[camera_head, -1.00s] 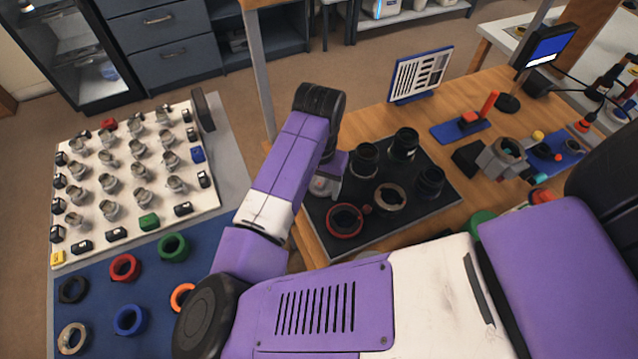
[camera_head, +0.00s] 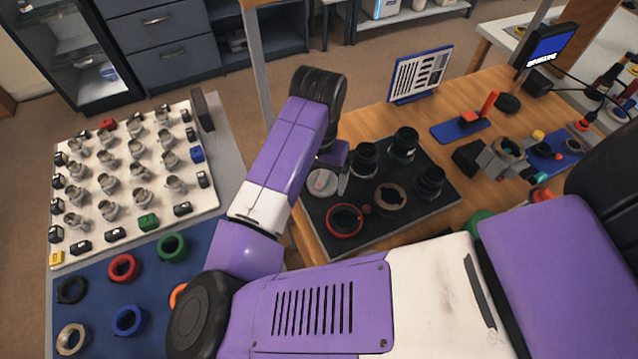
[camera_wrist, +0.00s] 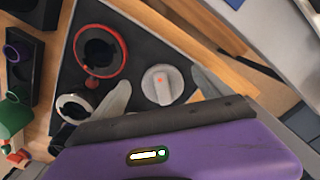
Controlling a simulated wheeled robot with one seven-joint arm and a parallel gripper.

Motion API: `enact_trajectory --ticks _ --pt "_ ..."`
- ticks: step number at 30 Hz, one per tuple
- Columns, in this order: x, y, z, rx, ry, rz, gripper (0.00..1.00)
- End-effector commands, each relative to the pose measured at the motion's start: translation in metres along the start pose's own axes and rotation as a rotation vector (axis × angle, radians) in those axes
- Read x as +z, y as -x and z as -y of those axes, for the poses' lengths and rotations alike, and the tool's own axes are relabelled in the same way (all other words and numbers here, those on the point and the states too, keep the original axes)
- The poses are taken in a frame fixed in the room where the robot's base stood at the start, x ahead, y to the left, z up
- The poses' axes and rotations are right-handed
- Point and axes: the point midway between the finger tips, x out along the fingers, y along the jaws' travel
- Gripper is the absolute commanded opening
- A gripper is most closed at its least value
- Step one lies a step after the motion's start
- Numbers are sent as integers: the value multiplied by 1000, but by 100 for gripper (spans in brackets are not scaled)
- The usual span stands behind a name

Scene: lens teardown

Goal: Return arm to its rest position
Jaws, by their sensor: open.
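My purple and white arm reaches over the dark mat (camera_head: 405,213) on the wooden table. My gripper (camera_wrist: 162,90) is open and empty in the wrist view, its two grey fingers spread apart. In the head view my arm hides most of it, and one finger shows above the mat's left part. A white round part (camera_head: 322,183) with a red dot lies on the mat below the gripper; it also shows between the fingers in the wrist view (camera_wrist: 162,84), apart from them.
The mat also holds a red-rimmed ring (camera_head: 345,220), a tan ring (camera_head: 390,197) and several black lens parts. A white panel (camera_head: 420,75) and a grey device (camera_head: 503,158) stand on the table. At left are a white board (camera_head: 90,185) and a blue mat (camera_head: 95,290) with coloured rings.

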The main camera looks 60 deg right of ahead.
Motion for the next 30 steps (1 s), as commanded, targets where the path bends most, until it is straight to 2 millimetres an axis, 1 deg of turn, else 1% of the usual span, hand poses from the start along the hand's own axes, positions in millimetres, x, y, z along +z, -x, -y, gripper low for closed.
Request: enact_trajectory --ticks 1,3,7,11,17,20,26,30 --pt "-1 9 0 -1 -1 -1 89" --pt "-1 20 -1 0 -3 -1 89" --pt "-1 36 -1 2 -3 -1 89" --pt "0 43 -2 3 -2 1 89" --pt "0 44 -2 4 -2 1 89" --pt "0 50 -2 4 -2 1 89" --pt "0 87 -2 4 -2 1 89" --pt "0 105 -2 4 -2 1 89"
